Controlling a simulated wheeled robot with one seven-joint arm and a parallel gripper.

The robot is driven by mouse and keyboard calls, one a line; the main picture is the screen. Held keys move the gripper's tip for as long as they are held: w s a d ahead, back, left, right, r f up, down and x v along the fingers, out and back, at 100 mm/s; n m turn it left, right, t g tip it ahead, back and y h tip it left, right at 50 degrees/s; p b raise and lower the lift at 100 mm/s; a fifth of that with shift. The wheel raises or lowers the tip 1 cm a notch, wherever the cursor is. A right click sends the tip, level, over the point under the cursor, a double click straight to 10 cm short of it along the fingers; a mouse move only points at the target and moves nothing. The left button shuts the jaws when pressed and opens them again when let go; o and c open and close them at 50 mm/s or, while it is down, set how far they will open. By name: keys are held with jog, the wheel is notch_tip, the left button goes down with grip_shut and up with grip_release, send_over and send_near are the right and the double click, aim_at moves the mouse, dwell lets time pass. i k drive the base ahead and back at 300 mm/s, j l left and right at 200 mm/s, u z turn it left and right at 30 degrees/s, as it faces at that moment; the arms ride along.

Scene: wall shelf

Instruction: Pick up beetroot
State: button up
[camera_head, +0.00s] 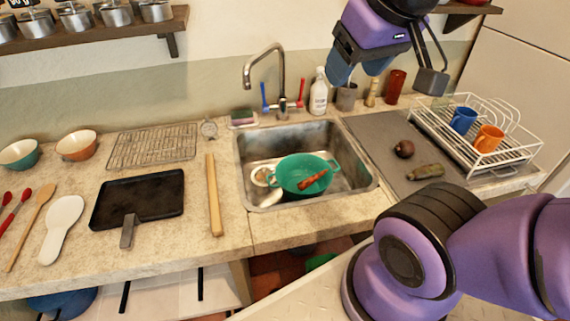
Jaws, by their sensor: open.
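The beetroot (404,149) is a small dark brownish-red round thing. It lies on the grey drainboard (370,138) right of the sink, just up and left of a greenish cucumber-like vegetable (426,172). My gripper (386,77) is at the top of the picture, above the counter's back edge. Its jaws are apart with nothing between them. It is above the beetroot in the picture and not touching it.
A white dish rack (480,165) with a blue cup (463,120) and orange mug (488,138) stands right of the beetroot. The sink (265,203) holds a green pot (296,180). A soap bottle (318,92) and red cup (394,87) stand behind.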

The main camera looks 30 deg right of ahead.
aim_at(405, 148)
jog(key=z, duration=1.35)
